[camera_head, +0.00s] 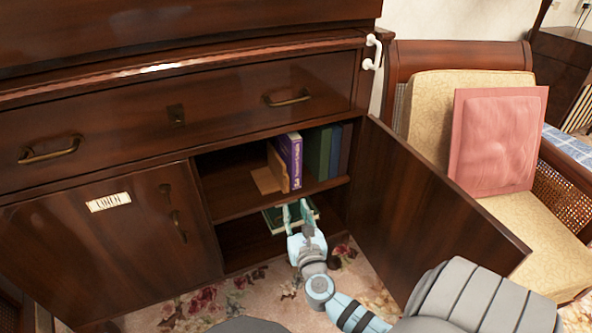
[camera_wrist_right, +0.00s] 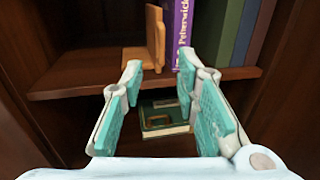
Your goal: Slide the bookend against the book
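The wooden bookend (camera_head: 267,180) is an L shape on the cabinet's upper shelf. Its upright plate stands against or very near the purple book (camera_head: 291,160); I cannot tell if they touch. In the right wrist view the bookend (camera_wrist_right: 156,40) is at the top, left of the purple book (camera_wrist_right: 183,35). My right gripper (camera_head: 296,208) is in front of the open compartment, below the upper shelf's edge. In the wrist view its teal fingers (camera_wrist_right: 165,105) are spread apart with nothing between them. My left gripper is not in view.
Green and dark books (camera_head: 320,150) stand right of the purple one. A green book (camera_wrist_right: 163,118) lies on the lower shelf behind my fingers. The open cabinet door (camera_head: 425,205) stands to the right. The shelf (camera_head: 225,200) is clear left of the bookend.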

